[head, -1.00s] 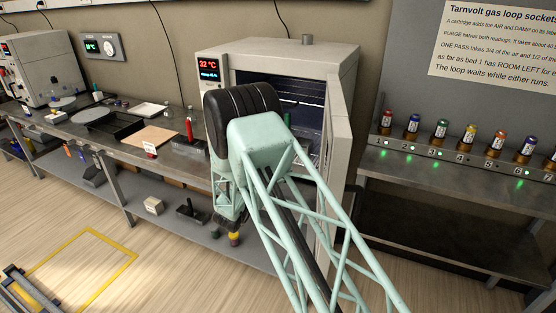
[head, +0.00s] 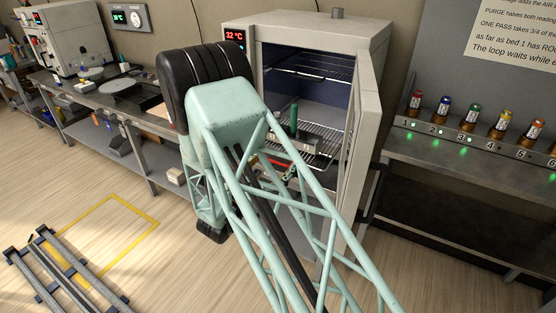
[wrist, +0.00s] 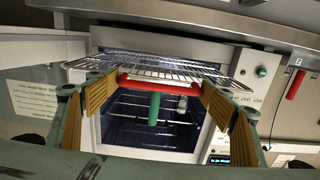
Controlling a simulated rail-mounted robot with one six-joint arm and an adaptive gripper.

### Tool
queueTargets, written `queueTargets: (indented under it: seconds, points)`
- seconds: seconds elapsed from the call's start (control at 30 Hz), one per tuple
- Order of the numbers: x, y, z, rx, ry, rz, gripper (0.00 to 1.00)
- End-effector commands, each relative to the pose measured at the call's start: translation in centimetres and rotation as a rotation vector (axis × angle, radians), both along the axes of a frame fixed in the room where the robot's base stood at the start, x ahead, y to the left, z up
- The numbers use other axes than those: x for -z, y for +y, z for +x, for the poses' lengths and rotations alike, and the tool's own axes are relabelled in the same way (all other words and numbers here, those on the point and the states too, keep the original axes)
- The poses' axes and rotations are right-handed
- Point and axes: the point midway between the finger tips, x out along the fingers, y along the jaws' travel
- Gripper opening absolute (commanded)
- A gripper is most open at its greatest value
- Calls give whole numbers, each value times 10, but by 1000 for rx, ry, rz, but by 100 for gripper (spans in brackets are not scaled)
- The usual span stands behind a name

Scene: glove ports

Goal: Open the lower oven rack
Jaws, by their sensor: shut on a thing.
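The oven (head: 330,32) stands with its door (head: 366,125) swung open to the right. Its lower rack (head: 325,133) is a wire shelf drawn out some way through the opening. A green cylinder (head: 294,118) stands on it. The wrist view is upside down and shows the rack (wrist: 185,66) with its red handle bar (wrist: 150,84) and the green cylinder (wrist: 154,108). My gripper (wrist: 160,86) is shut on the red handle, its ribbed yellow pads at both sides. In the head view my arm hides most of the gripper.
An upper wire rack (head: 310,66) sits inside the oven. To the right is a bench (head: 460,165) with a row of coloured cartridges. To the left is a long bench (head: 95,92) with equipment. The floor in front is mostly clear, with a metal frame (head: 60,275) at lower left.

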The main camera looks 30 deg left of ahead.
Motion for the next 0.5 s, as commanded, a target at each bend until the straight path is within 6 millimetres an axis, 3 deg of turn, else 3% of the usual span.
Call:
queueTargets:
  seconds: [0.3,0.33,0.43,0.5]
  points:
    - [0,0,0,1,0,0,56]
    - [0,0,0,1,0,0,77]
    - [0,0,0,0,0,0,86]
    - [0,0,0,0,0,0,87]
